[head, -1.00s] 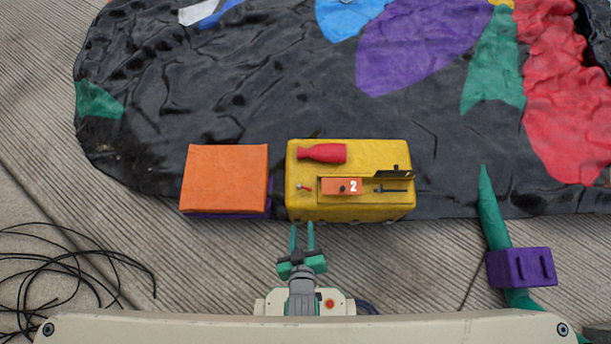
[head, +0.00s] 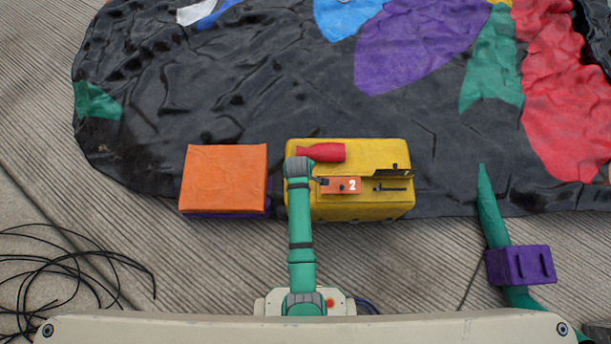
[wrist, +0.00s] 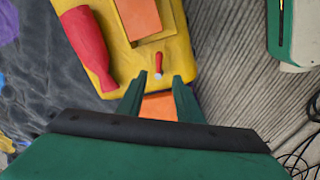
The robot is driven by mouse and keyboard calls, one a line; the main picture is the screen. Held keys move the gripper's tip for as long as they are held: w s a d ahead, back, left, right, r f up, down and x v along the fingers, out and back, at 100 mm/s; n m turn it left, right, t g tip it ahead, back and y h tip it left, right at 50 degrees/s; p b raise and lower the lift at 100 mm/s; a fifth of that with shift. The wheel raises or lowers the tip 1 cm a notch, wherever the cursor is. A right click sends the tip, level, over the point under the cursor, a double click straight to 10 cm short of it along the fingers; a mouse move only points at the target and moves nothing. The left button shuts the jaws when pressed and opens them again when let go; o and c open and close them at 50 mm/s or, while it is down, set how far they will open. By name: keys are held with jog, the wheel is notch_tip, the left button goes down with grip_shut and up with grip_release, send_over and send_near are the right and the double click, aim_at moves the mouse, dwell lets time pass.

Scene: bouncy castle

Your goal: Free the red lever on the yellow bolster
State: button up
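The yellow bolster (head: 350,208) is a box-shaped block at the front edge of the black sheet. The small red lever (wrist: 158,62) with a pale round end stands out of its top in the wrist view. In the head view my arm hides the lever. An orange block (head: 341,186) marked 2 sits in a slot on the bolster; it also shows in the wrist view (wrist: 138,16). My gripper (wrist: 162,78) is open and empty, its two green fingertips either side of the lever's pale end in the picture. I cannot tell their height above it.
A red bottle-shaped piece (head: 322,152) lies on the bolster's back left. A black bracket (head: 392,173) and a dark pin (head: 391,189) are at its right. An orange-topped cushion (head: 224,178) stands left. Black cable (head: 62,270) lies on the paving at left.

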jog(key=f, duration=0.3)
jog(key=w+f, duration=0.1)
jog(key=f, duration=0.3)
jog(key=w+f, duration=0.1)
jog(key=f, duration=0.2)
jog(key=shift+d+f, duration=0.2)
jog(key=shift+d, duration=0.2)
jog(key=shift+c, duration=0.3)
grip_shut()
